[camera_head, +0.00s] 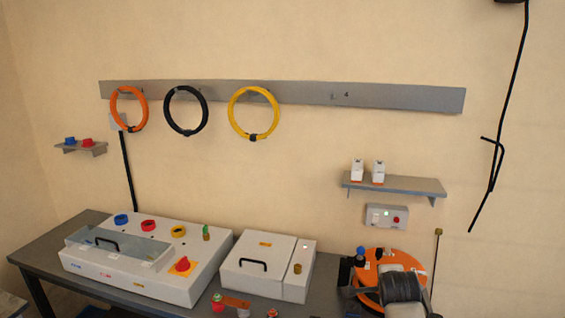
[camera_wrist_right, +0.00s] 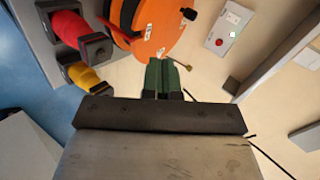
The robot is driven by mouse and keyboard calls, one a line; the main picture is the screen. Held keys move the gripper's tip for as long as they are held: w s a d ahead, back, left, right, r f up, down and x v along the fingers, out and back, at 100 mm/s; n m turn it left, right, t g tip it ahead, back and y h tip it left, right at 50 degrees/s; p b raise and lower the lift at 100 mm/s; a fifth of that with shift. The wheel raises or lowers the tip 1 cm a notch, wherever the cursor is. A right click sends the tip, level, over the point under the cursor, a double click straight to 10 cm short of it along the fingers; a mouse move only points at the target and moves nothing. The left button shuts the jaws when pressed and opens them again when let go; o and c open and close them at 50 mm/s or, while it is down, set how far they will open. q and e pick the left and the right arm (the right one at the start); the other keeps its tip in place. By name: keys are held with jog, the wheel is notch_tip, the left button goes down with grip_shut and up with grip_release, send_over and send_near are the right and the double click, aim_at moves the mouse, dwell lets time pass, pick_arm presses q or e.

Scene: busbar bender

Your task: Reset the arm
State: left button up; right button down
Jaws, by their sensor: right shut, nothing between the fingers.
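My right gripper (camera_wrist_right: 162,76) shows in the right wrist view. Its two green fingers lie side by side, shut, with nothing between them. They point toward an orange disc (camera_wrist_right: 165,25) with black parts, and look apart from it. The same orange disc (camera_head: 381,267) is at the lower right in the head view. I cannot make out my right gripper in the head view, and my left gripper is in neither view.
A bench holds a white control box (camera_head: 205,255) and a lidded white box (camera_head: 258,262). A shelf (camera_head: 410,187) and a switch box (camera_head: 387,215) are on the wall near the disc. Orange, black and yellow coils (camera_head: 232,118) hang above. Red (camera_wrist_right: 68,28) and yellow (camera_wrist_right: 83,75) spools lie left of my fingers.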

jog(key=s+f+n+g, duration=0.1)
jog(key=s+f+n, duration=0.2)
jog(key=s, duration=0.4)
jog(key=s+a+f+n+g+y, duration=0.1)
jog(key=s+f+n, duration=0.3)
jog(key=s, duration=0.2)
jog(key=s+f+n+g, duration=0.1)
jog(key=s+f+n, duration=0.2)
jog(key=s, duration=0.4)
jog(key=s+a+n+g+y, duration=0.3)
jog(key=s+n, duration=0.8)
jog(key=s, duration=1.1)
notch_tip(320, 180, down, 30)
jog(key=a+g+h+b, duration=0.1)
jog(key=a+g+b, duration=0.1)
jog(key=b, duration=0.2)
pick_arm(q)
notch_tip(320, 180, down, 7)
jog(key=b, duration=0.2)
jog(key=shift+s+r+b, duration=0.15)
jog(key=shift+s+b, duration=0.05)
jog(key=shift+b, duration=0.1)
pick_arm(e)
jog(key=s+d+f, duration=0.3)
jog(key=s+f, duration=1.3)
jog(key=f, duration=0.2)
jog(key=shift+s+d+n+g, duration=0.2)
jog(key=shift+n+g, duration=0.1)
jog(key=shift+g, duration=0.1)
